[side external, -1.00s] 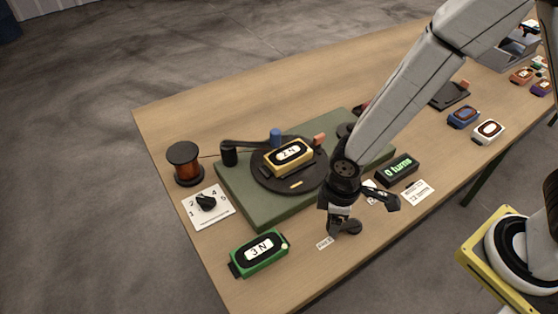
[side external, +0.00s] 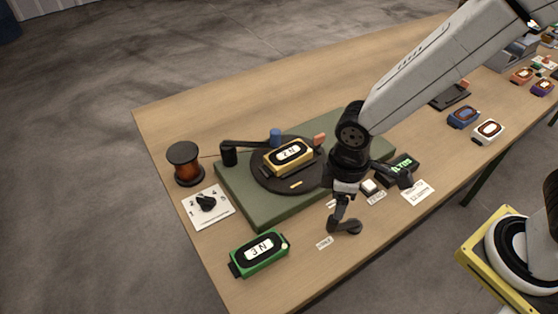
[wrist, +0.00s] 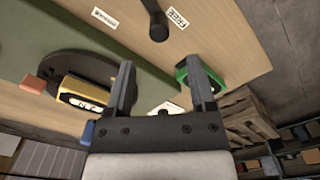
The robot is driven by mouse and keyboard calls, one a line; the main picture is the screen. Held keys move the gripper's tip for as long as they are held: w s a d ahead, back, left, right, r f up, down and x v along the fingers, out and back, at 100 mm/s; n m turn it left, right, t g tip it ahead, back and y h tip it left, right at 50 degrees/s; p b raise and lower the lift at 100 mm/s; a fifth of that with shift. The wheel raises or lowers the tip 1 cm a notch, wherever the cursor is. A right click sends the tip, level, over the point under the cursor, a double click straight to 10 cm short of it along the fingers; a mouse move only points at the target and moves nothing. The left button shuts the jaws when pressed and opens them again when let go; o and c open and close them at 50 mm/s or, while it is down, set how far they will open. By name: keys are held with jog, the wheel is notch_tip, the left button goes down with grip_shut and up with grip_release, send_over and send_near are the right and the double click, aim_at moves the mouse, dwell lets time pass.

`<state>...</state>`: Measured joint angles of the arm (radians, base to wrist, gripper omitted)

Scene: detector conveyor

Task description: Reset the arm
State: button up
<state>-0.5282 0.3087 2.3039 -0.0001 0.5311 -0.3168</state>
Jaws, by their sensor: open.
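My gripper (side external: 368,203) is open with nothing between its fingers. It hangs above the front edge of the green base, close to a black lever (side external: 345,227) on the table. In the wrist view my two fingers (wrist: 160,72) are spread apart. A yellow block marked 2 N (side external: 288,157) sits on the black turntable (side external: 262,180) on the green base (side external: 235,195). It also shows left of my fingers in the wrist view (wrist: 85,92). A green block marked 3 N (side external: 260,253) lies on the table at the front left.
A copper spool (side external: 184,163) and a numbered dial card (side external: 208,206) stand at the left. A display box (side external: 400,163) is partly hidden behind my gripper, with a white button (side external: 369,187) nearby. Blue (side external: 463,116) and white (side external: 488,131) blocks lie at the right.

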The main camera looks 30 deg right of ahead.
jog(key=shift+d, duration=0.1)
jog(key=d+r+m+t, duration=0.2)
jog(key=d+r+m, duration=0.2)
jog(key=d+m, duration=0.5)
jog(key=d, duration=0.7)
jog(key=shift+w+m+t, duration=0.25)
jog(key=shift+m+t, duration=0.05)
